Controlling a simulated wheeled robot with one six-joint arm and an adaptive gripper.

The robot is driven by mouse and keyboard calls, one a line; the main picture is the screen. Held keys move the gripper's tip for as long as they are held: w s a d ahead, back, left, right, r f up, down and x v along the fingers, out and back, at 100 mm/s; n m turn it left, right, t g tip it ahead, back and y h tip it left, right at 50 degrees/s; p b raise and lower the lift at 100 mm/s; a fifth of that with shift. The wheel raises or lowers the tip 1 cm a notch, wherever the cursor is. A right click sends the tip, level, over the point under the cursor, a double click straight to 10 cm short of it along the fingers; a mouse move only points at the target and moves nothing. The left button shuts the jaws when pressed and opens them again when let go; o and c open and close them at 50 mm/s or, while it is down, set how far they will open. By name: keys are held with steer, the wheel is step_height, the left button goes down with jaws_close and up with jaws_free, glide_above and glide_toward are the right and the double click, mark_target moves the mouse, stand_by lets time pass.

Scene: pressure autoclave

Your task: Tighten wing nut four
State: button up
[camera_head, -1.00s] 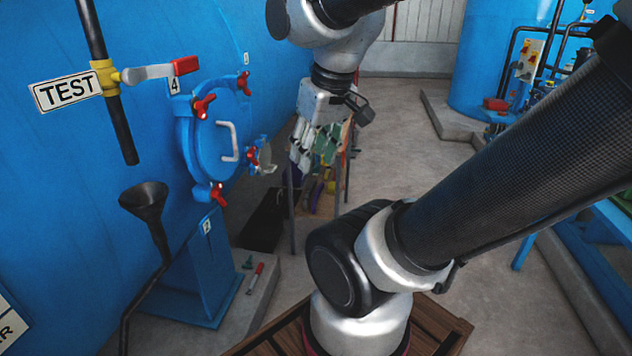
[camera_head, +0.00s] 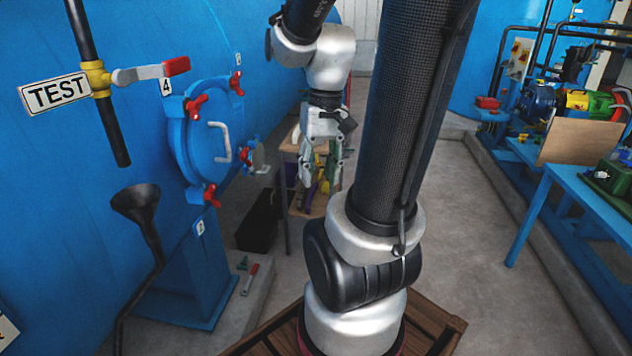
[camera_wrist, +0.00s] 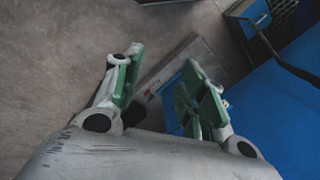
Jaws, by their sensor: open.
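A round blue hatch door (camera_head: 206,140) with a white handle (camera_head: 221,142) is on the side of the blue vessel in the head view. Red wing nuts sit around its rim. The wing nut beside the label 4 (camera_head: 166,86) is the upper left one (camera_head: 196,105). Others are at upper right (camera_head: 237,83), at right (camera_head: 249,157) and at the bottom (camera_head: 211,195). My gripper (camera_head: 320,172) hangs to the right of the door, pointing down, open and empty, apart from every nut. In the wrist view its green-padded fingers (camera_wrist: 165,88) are spread over the floor.
A lever valve with a red grip (camera_head: 177,66) and a TEST sign (camera_head: 55,93) stand left of the hatch. A black funnel (camera_head: 138,199) is below. A rack (camera_head: 285,185) stands behind my gripper. A blue bench (camera_head: 566,180) is at right, with open floor (camera_head: 455,225) before it.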

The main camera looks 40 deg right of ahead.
steer(key=shift+w+d+f+m+g+y, duration=0.15)
steer(key=shift+w+f+m+y, duration=0.2)
steer(key=shift+f+m, duration=0.25)
steer(key=shift+w+d+f+m+g+y, duration=0.2)
steer(key=shift+w+f+m+y, duration=0.15)
steer(key=shift+f, duration=0.4)
steer(key=shift+w+d+f+m+g+y, duration=0.15)
steer(key=shift+w+f+m+y, duration=0.2)
steer(key=shift+f+m, duration=0.3)
steer(key=shift+s, duration=0.1)
